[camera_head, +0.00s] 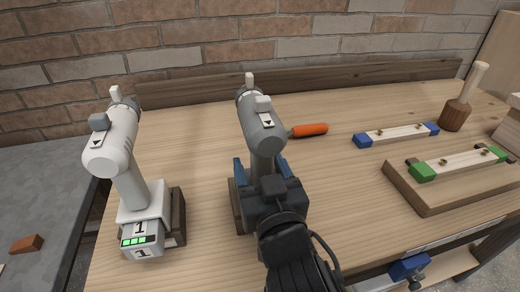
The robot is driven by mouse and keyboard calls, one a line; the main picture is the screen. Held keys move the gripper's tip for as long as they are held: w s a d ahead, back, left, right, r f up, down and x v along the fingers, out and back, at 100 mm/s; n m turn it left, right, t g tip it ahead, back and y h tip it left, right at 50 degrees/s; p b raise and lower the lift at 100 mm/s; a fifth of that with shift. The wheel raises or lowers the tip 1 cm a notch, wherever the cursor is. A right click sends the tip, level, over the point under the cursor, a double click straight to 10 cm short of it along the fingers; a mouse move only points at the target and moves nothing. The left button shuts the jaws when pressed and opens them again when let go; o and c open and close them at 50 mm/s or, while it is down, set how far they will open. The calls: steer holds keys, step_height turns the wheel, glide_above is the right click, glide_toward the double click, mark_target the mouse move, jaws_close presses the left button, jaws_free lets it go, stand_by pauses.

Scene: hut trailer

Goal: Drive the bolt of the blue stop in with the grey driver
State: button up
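The grey driver (260,125) stands upright in the middle of the bench, its handle down at a dark wooden holder (238,212). My gripper (262,172) is at its handle, with a blue finger on each side. The gripper body hides the driver's lower part, and I cannot tell whether the fingers press on the handle. The blue stop (395,134), a pale wooden strip with blue end blocks and small brass-coloured bolts on top, lies on the bench to the right, apart from my gripper. How deep its bolts sit is too small to tell.
A white driver (120,150) stands in a holder at left, with green lights on its base. An orange-handled tool (308,130) lies behind my gripper. At right are a green-ended strip (460,162) on a raised board (440,198) and a wooden mallet (460,105). A brick wall is behind.

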jaws_close()
stand_by(0.4)
steer(key=shift+r, duration=0.1)
